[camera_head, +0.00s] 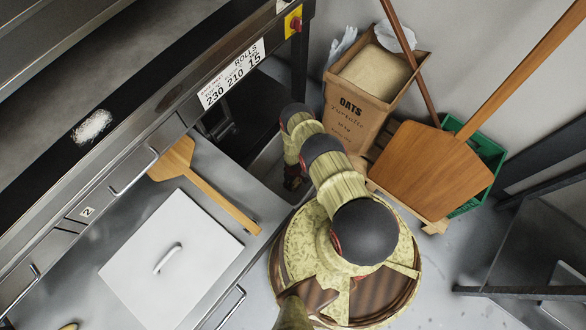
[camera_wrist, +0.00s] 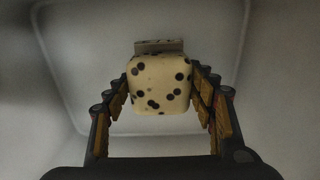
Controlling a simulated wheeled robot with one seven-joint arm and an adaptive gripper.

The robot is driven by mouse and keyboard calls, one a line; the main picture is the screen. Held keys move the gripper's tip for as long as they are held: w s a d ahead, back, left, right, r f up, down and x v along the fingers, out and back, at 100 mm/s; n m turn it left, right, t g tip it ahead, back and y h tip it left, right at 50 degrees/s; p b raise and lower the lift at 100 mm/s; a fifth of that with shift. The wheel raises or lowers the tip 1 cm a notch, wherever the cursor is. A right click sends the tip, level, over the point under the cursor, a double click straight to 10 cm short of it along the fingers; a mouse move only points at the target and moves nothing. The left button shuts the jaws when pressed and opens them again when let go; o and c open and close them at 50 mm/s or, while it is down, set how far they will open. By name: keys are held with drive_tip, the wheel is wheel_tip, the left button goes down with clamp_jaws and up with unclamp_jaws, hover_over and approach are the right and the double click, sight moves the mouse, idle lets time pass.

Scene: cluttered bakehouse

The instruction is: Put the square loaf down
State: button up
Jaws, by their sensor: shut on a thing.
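In the wrist view, my gripper (camera_wrist: 161,90) has a finger on each side of a boxy, cream-coloured loaf with dark spots (camera_wrist: 158,88) and is shut on it. A narrow greyish strip with dark marks shows at the loaf's far edge; I cannot tell whether it belongs to the loaf. Pale walls with a rounded rim line (camera_wrist: 60,40) surround the loaf in this view. I cannot tell whether the loaf touches the surface below. In the head view, my gripper (camera_head: 293,179) is a small dark shape low beside the oven, and the loaf is hidden.
A grey bin (camera_head: 264,166) surrounds my gripper in the head view. An oats sack (camera_head: 346,120), a large wooden peel (camera_head: 428,172) and a green crate (camera_head: 483,150) stand to the right. A white lidded panel (camera_head: 190,245) and small peel (camera_head: 222,203) lie left, below the oven (camera_head: 120,140).

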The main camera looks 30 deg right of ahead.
drive_tip(key=shift+f+b, duration=1.7)
drive_tip(key=shift+f, duration=0.25)
drive_tip(key=shift+r, duration=0.1)
drive_tip(key=o, duration=0.7)
drive_tip(key=shift+o, duration=0.9)
drive_tip(key=shift+r, duration=0.1)
